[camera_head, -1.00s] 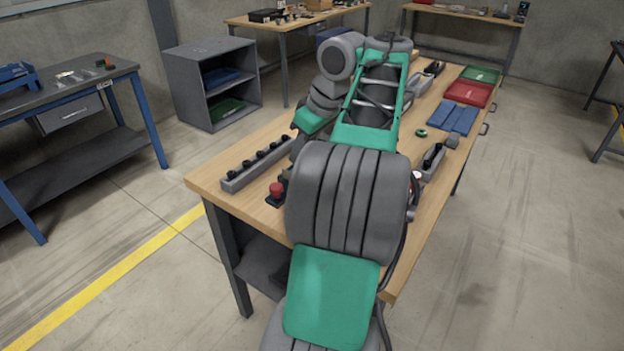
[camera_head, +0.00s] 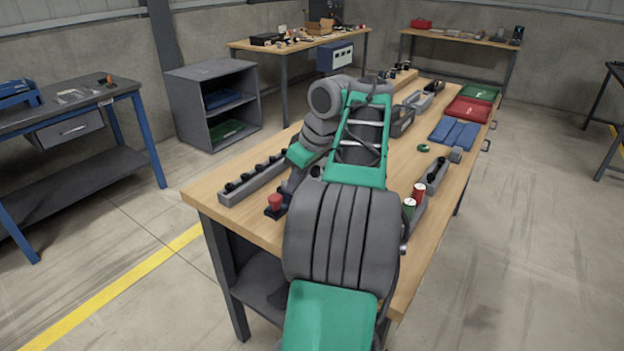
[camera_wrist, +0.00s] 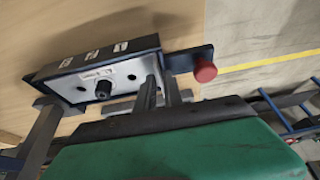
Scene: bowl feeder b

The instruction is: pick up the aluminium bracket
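I cannot make out the aluminium bracket for certain in either view. In the wrist view my gripper (camera_wrist: 160,92) shows as two dark fingers close together in front of a dark plate and green housing. Their tips are near the right end of a box with a pale front panel (camera_wrist: 122,80) and a black knob (camera_wrist: 103,89). I cannot tell whether they touch it or hold anything. In the head view my arm covers the gripper and part of the wooden workbench (camera_head: 225,207).
A red push-button (camera_wrist: 205,71) is close to the right of my fingers; it also shows in the head view (camera_head: 275,202). A grey rail with black knobs (camera_head: 255,180) lies at the bench's left. Red (camera_head: 419,191) and green (camera_head: 409,206) cylinders stand at right.

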